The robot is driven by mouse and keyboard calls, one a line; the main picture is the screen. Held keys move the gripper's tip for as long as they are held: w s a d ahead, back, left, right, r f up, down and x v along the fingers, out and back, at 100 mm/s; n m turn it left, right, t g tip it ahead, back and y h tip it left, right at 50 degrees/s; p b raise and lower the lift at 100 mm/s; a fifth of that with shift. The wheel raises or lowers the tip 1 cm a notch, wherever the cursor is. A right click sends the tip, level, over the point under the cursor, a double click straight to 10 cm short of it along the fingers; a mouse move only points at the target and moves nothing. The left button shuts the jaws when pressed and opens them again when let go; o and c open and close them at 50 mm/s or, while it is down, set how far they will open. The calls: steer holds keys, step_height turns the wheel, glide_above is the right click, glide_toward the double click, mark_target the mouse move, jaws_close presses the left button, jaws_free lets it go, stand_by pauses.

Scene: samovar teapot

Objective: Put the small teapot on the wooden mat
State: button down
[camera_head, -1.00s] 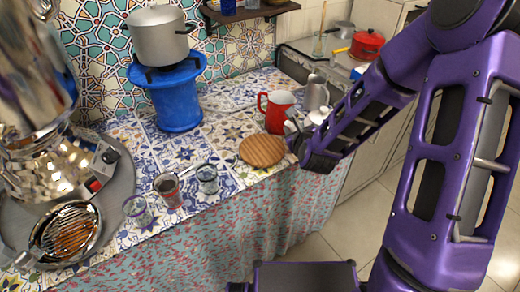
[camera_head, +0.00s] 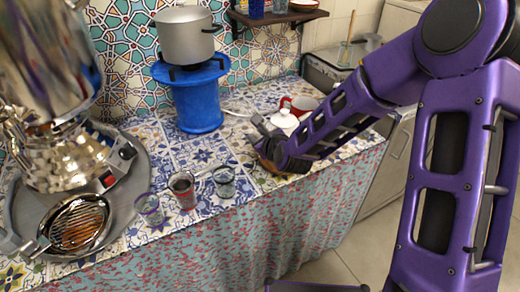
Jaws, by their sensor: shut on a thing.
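The small white teapot (camera_head: 284,120) shows by its lid and upper part at the right of the counter. My gripper (camera_head: 262,128) is at its left side and is shut on it. The gripper and wrist hide the teapot's lower body and handle. The round wooden mat (camera_head: 268,166) is mostly hidden under my wrist, with only a bit of its brown edge showing. The teapot appears to be above or just behind the mat. I cannot tell whether it touches anything beneath it.
A red pitcher (camera_head: 303,103) stands close behind the teapot, partly hidden. A glass (camera_head: 224,182) and a glass of tea (camera_head: 183,190) stand left of the mat. A blue stand (camera_head: 198,105) holds a metal pot (camera_head: 186,36). A large samovar (camera_head: 60,150) fills the left.

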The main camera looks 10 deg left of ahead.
steer(key=shift+f+b, duration=0.45)
steer(key=shift+f, duration=1.4)
steer(key=shift+f, duration=0.1)
steer(key=c, duration=0.6)
jaws_free()
steer(key=shift+s+d, duration=0.15)
steer(key=shift+s, duration=0.05)
steer(key=p+v, duration=0.7)
steer(key=v, duration=0.4)
steer(key=shift+s+r+p, duration=0.2)
steer(key=shift+r+p, duration=0.1)
steer(key=shift+p, duration=0.05)
steer(key=shift+d, duration=0.1)
